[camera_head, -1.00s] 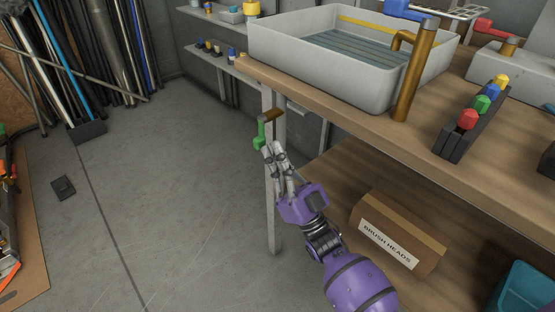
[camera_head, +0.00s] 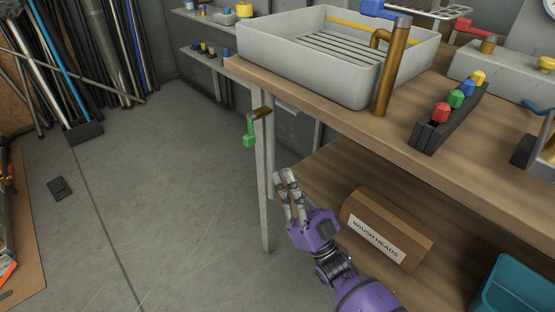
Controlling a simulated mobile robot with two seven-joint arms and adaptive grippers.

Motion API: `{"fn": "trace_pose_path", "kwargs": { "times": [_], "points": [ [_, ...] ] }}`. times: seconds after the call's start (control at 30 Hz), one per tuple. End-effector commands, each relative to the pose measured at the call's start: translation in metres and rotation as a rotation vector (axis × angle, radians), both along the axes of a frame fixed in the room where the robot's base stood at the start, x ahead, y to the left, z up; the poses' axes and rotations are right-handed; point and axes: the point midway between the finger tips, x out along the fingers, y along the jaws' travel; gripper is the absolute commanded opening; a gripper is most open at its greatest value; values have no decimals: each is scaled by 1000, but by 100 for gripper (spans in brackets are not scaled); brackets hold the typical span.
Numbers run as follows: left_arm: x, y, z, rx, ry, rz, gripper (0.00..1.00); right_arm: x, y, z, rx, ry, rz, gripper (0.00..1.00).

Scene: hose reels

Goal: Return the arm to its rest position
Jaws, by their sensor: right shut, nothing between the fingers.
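My right gripper (camera_head: 283,178), on its purple arm, is shut and empty. In the picture it shows below the workbench edge, in front of the lower shelf and just right of the bench leg. A small tap with a green handle (camera_head: 250,134) sticks out at the bench's left corner, above and left of the gripper and apart from it. My left gripper is not in view.
The workbench (camera_head: 330,112) carries a grey sink (camera_head: 315,63), a brass faucet (camera_head: 389,80) and a black block with coloured knobs (camera_head: 432,134). A cardboard box (camera_head: 412,234) and a teal bin (camera_head: 515,288) sit below. The floor at left is mostly clear.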

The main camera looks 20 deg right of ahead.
Motion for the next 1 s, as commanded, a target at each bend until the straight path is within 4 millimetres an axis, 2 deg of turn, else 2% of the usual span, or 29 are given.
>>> {"fn": "trace_pose_path", "kwargs": {
  "times": [0.1,0.2,0.53,0.67,0.8,0.87,0.9,0.97,1.0],
  "points": [
    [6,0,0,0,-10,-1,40,-16,-6,-18,-1,2,0,0],
    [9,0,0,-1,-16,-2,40,-24,-9,-27,0,0,0,0],
    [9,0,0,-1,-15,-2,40,-32,-12,-35,-1,-3,-1,0],
    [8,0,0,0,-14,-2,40,-20,-12,-45,-25,59,-30,0],
    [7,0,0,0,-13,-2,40,11,-3,-58,-83,212,-84,0],
    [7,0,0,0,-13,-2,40,16,2,-76,-116,319,-108,0],
    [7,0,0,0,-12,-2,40,13,5,-93,-141,403,-124,0],
    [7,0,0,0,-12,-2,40,1,8,-123,-180,537,-146,0],
    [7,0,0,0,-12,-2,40,-13,10,-145,-209,634,-159,0]
  ]
}}
